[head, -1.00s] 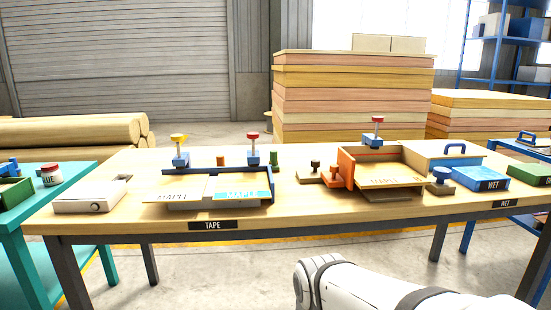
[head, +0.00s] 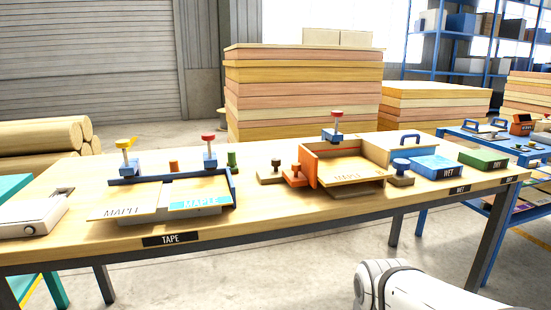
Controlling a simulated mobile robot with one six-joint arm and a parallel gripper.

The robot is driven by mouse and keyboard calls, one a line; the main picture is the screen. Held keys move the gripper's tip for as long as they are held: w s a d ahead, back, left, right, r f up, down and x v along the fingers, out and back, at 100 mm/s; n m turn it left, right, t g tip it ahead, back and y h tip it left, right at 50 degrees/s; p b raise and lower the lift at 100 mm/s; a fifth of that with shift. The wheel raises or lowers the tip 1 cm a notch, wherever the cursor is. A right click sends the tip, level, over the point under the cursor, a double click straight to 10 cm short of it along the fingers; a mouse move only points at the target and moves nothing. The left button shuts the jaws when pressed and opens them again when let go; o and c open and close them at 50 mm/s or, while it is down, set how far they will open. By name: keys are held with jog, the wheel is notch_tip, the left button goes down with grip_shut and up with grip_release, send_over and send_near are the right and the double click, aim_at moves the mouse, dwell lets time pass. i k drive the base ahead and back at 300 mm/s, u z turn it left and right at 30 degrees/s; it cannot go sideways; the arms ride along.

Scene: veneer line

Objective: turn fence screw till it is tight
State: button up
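On the long wooden table, an orange upright fence (head: 309,166) stands at the left side of the right-hand jig, beside a veneer sheet (head: 352,171) marked MAPLE. I cannot tell which is the fence screw, or how tight any is. My gripper is out of view; only a white arm link of mine shows.
The left-hand jig has a blue back rail (head: 150,177), a yellow-topped clamp (head: 127,155) and a red-topped clamp (head: 209,149). A blue WET box (head: 436,167) and green DRY box (head: 483,158) sit at right. Bare floor lies before the table.

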aim_at(276, 163)
jog(key=u, duration=0.05)
jog(key=i, duration=0.9)
